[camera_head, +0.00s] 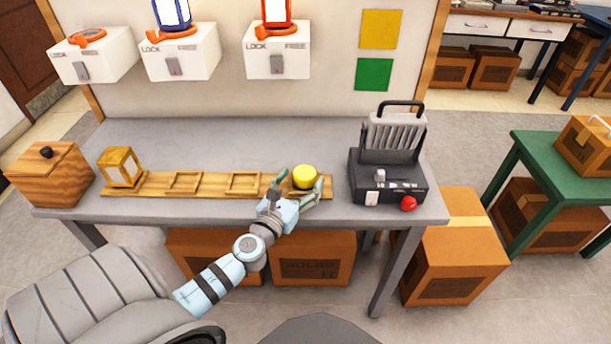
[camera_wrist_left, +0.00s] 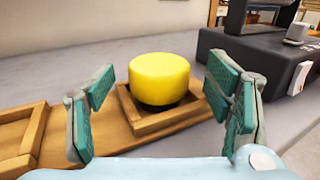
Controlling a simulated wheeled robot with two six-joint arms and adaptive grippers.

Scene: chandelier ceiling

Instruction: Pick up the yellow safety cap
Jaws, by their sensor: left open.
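The yellow safety cap (camera_head: 304,176) is a short round cylinder. It sits at the right end of a wooden board (camera_head: 212,185) on the grey table. In the left wrist view the cap (camera_wrist_left: 159,79) rests in a square wooden frame (camera_wrist_left: 172,125). My left gripper (camera_head: 298,190) is open, with its fingers to either side of the cap in the head view. In the left wrist view the open fingers (camera_wrist_left: 160,105) are at the left and right, nearer than the cap, and neither visibly touches it. My right gripper is not in view.
A black device with a handle (camera_head: 388,180) and a red button stands close to the right of the cap. A yellow wooden lantern frame (camera_head: 121,167) and a wooden box (camera_head: 48,175) stand at the left. The grey table (camera_head: 235,140) behind the board is clear.

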